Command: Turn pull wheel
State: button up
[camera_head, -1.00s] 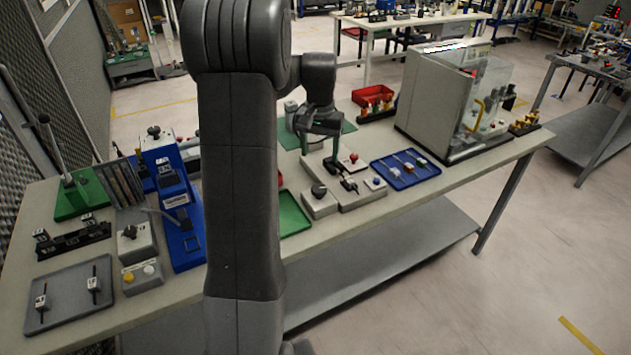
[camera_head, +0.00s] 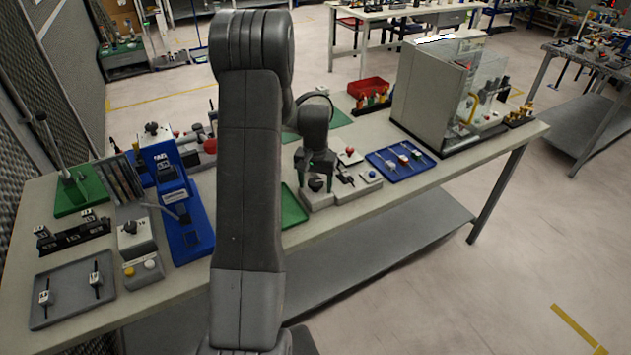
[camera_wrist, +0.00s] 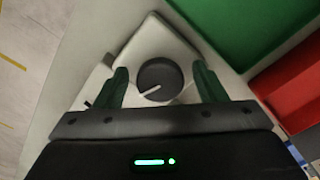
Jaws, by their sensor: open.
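A dark round knob (camera_wrist: 160,79) with a white pointer line sits on a pale block (camera_wrist: 158,42) in the wrist view; it looks like the pull wheel. The pointer runs from near its middle toward the lower left edge. My gripper (camera_wrist: 160,68) is open, with one green finger on each side of the knob and a gap on both sides. I cannot tell how deep the fingertips reach. In the head view the knob (camera_head: 316,184) shows just below my gripper (camera_head: 312,166), on the pale block near the table's front edge.
A blue tray (camera_head: 420,171) with small parts lies to the right, and a grey enclosure with clear panels (camera_head: 432,95) stands beyond it. A green tray (camera_head: 291,211) lies left of the block. A red bin (camera_head: 370,88) stands behind.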

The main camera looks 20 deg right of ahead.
aim_at(315, 182)
jog(key=c, duration=1)
jog(key=shift+o, duration=0.2)
jog(key=shift+m+b, duration=0.45)
jog(key=shift+m, duration=0.35)
jog(key=o, duration=1)
jog(key=shift+c, duration=0.2)
notch_tip(315, 182, up, 14)
jog(key=b, duration=0.1)
jog(key=shift+b, duration=0.4)
jog(key=shift+f, duration=0.15)
